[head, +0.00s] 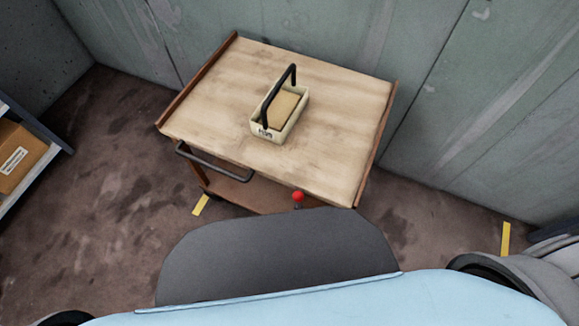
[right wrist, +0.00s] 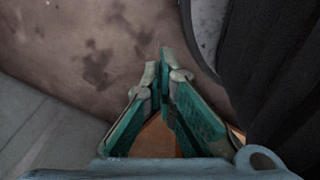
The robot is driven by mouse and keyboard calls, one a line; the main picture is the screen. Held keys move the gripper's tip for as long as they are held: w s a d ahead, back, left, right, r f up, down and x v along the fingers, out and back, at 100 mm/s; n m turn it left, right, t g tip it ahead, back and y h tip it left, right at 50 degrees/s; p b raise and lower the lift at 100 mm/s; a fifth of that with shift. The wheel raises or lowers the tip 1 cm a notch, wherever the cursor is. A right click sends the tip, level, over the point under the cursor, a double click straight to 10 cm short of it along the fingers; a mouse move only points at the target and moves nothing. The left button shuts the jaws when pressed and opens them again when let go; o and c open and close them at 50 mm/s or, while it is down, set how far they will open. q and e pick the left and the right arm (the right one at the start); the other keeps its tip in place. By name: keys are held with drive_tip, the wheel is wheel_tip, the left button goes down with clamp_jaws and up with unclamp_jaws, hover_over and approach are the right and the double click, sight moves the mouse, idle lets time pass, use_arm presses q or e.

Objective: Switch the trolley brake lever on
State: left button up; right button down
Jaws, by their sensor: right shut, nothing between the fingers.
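The trolley (head: 330,100) has a light wooden top, brown side edges and a dark push handle (head: 213,163) at its front left. A red ball knob (head: 298,196) on a short dark stem shows at the trolley's near side, below the front edge of the top. The lower part of this lever is hidden behind my own body. My right gripper (right wrist: 164,72) shows in the right wrist view with its green fingers together and nothing between them. It points at bare floor, away from the lever. My left gripper is not in view.
A cream basket (head: 284,119) with a black handle and a tan block inside stands on the trolley top. Walls stand close behind the trolley. A shelf with a cardboard box (head: 16,157) is at the left. Yellow floor marks (head: 200,204) lie nearby. The floor left of the trolley is clear.

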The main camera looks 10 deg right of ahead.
drive_tip(key=w+a+r+m+t+p, duration=0.1)
drive_tip(key=w+a+r+p, duration=0.15)
drive_tip(key=w+r, duration=0.9)
drive_tip(key=w+a+r+m+p, duration=0.1)
drive_tip(key=w+r+p, duration=0.3)
drive_tip(key=w+r, duration=0.8)
drive_tip(key=w+a+r+m+g+y, duration=0.1)
drive_tip(key=w+a+r+m+g, duration=0.1)
drive_tip(key=w+a+r+m, duration=0.5)
drive_tip(key=w+a+r, duration=0.2)
drive_tip(key=w+r, duration=0.2)
drive_tip(key=w, duration=0.2)
drive_tip(key=shift+w+r+y, duration=0.15)
drive_tip(key=shift+r+y, duration=0.1)
drive_tip(key=shift+y, duration=0.05)
drive_tip(key=shift+f, duration=0.15)
